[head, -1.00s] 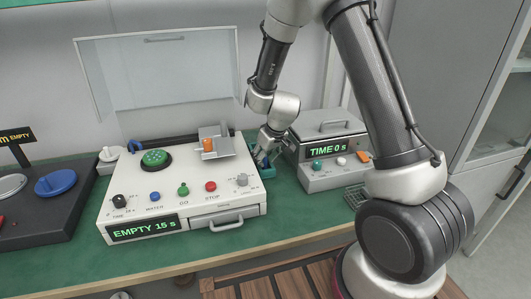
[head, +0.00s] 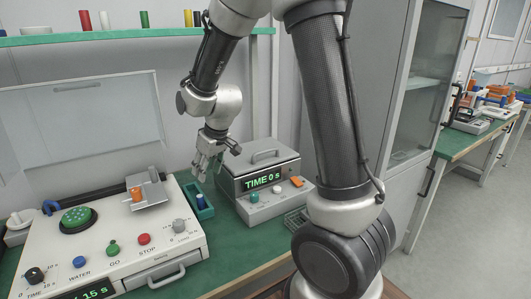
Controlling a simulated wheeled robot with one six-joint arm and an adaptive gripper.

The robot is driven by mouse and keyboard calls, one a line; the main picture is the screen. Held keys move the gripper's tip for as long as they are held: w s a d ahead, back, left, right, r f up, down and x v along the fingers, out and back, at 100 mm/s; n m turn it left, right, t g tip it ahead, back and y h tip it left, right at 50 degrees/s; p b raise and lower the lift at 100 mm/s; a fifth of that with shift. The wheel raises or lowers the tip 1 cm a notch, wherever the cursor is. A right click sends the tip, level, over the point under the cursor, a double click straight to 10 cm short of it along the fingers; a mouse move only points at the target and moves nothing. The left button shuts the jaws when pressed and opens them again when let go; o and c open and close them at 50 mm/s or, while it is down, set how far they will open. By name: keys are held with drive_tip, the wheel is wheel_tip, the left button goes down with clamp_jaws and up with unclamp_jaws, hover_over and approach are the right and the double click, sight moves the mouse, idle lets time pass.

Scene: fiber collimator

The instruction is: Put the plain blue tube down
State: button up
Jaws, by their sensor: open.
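My gripper (head: 211,167) is open. It hangs just above a narrow teal tray (head: 208,213) between the white machine and the grey box. A small blue piece (head: 201,201) shows in the tray below the fingers and looks apart from them. It may be the plain blue tube, but it is too small to tell how it lies. No tube shows between the fingers.
The white machine (head: 115,245) with knobs and buttons stands left, bearing a grey bracket (head: 152,192) with an orange piece (head: 137,194). The grey TIME box (head: 262,178) stands close on the right. A shelf (head: 100,39) with several coloured cylinders hangs behind.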

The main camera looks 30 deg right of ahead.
drive_tip(key=s+d+r+m, duration=0.2)
drive_tip(key=s+d+r, duration=0.6)
drive_tip(key=s+r, duration=0.45)
drive_tip(key=s+d+r+m, duration=0.1)
drive_tip(key=s+d, duration=0.1)
drive_tip(key=s, duration=0.5)
drive_tip(key=s+d+r+m+h, duration=0.1)
drive_tip(key=s+d, duration=0.1)
drive_tip(key=s, duration=0.5)
drive_tip(key=shift+s+d+r+h, duration=0.2)
drive_tip(key=shift+s+d+h, duration=0.1)
drive_tip(key=shift+s, duration=0.1)
drive_tip(key=shift+o, duration=0.5)
